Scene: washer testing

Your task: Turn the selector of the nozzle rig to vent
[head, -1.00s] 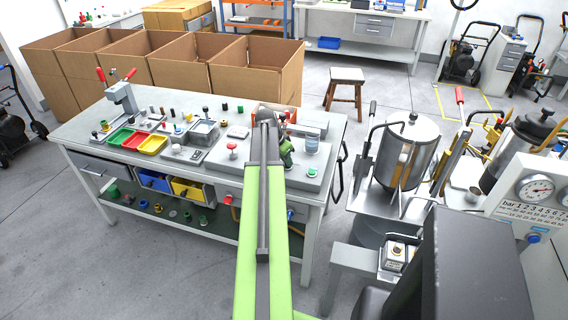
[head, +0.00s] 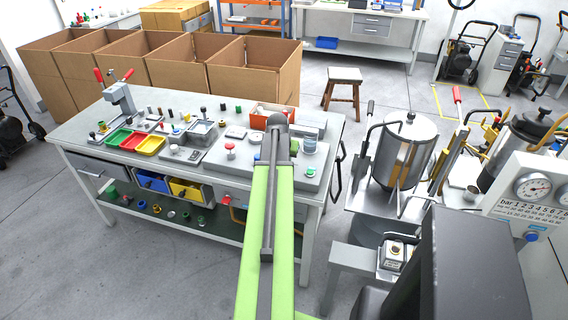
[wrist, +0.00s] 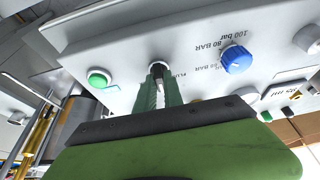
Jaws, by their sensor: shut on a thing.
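In the wrist view the nozzle rig's pale panel (wrist: 200,38) fills the upper part, its printing upside down. The selector (wrist: 157,69) is a small dark-and-light knob on it, partly hidden by the green fingers. My gripper (wrist: 159,88) is at the panel, its fingers on both sides of the selector and shut on it. A label starting "FLU" is partly visible to its right. The vent mark and the selector's exact setting cannot be made out. In the head view my arm hides the gripper and the selector.
A blue knob (wrist: 237,59) with bar markings is right of the selector, a green button (wrist: 98,78) left. In the head view, the workbench (head: 75,128) carries coloured trays and small parts. A metal tank (head: 405,150) stands right of it.

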